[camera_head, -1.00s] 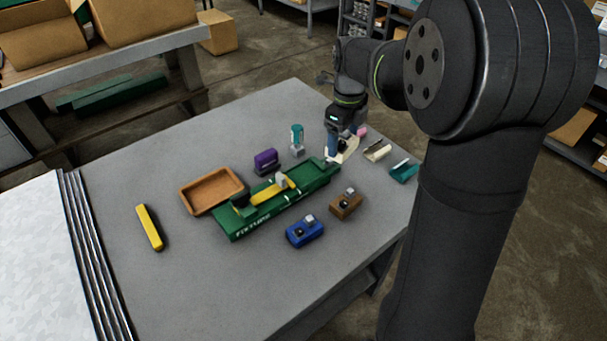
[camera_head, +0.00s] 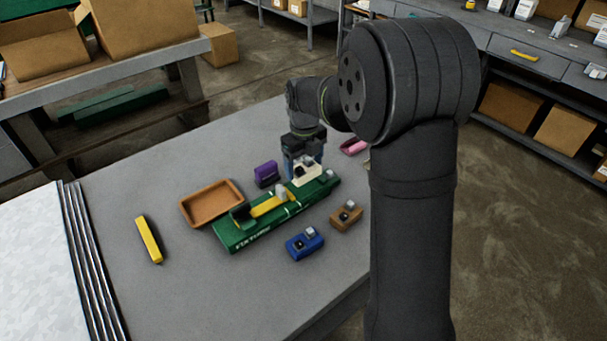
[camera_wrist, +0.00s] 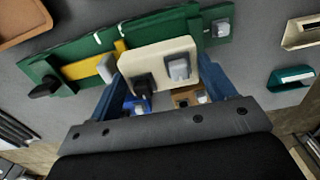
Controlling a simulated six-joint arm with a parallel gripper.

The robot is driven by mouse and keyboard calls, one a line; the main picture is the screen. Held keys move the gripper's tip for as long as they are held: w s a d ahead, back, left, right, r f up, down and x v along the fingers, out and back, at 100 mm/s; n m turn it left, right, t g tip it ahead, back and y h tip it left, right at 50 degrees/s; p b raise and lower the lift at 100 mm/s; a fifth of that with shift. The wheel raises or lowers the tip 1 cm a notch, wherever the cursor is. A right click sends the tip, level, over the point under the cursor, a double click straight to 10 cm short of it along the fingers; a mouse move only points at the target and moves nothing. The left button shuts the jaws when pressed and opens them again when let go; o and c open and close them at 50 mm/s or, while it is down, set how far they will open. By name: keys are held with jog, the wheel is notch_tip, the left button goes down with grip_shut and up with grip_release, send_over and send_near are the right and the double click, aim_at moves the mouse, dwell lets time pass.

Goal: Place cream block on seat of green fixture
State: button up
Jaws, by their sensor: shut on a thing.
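The cream block (camera_head: 308,174) has a black knob and a grey block on its face. My gripper (camera_head: 302,163) is shut on it, with a blue finger at each side in the wrist view. The green fixture (camera_head: 300,204) lies across the table, with a yellow bar (camera_head: 268,206) in its left and middle part. The cream block is at the right part of the fixture; I cannot tell whether it touches it. In the wrist view the cream block (camera_wrist: 155,57) hides part of the green fixture (camera_wrist: 150,31).
A brown tray (camera_head: 186,211) and a purple block (camera_head: 266,172) lie behind the fixture. A blue block (camera_head: 304,243) and a brown block (camera_head: 345,217) sit in front. A yellow bar (camera_head: 149,240) lies left. A teal piece (camera_wrist: 291,80) shows in the wrist view.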

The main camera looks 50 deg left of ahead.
aim_at(304, 168)
jog(key=shift+a+f, duration=0.1)
jog(key=shift+f, duration=1.9)
jog(key=shift+f, duration=0.15)
jog(key=o, duration=1.1)
notch_tip(304, 168, up, 12)
jog(key=shift+r, duration=0.15)
jog(key=shift+f, duration=4.1)
